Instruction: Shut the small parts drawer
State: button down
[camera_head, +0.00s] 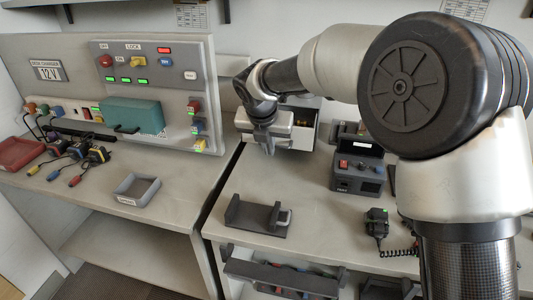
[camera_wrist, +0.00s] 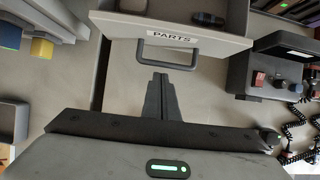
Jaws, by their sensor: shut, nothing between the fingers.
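The small parts drawer (camera_wrist: 215,42) stands open at the top of the wrist view, its front marked PARTS. A dark object (camera_wrist: 207,19) lies inside it. Its grey loop handle (camera_wrist: 188,66) sticks out towards my gripper. My gripper (camera_wrist: 160,76) is shut and empty. Its fingertips are close to the handle, just in front of the drawer front; I cannot tell whether they touch it. In the head view my gripper (camera_head: 268,150) points down over the bench and hides part of the drawer and its white cabinet (camera_head: 308,103).
A dark radio test box (camera_head: 358,172) stands right of the drawer. A handset (camera_head: 377,225) with a coiled cord and a dark cradle (camera_head: 257,216) are nearer the front. A charger panel (camera_head: 150,85) and a grey tray (camera_head: 136,188) are at left. Bench between cradle and drawer is clear.

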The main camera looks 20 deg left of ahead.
jog(key=shift+w+r, duration=0.1)
jog(key=shift+w, duration=0.1)
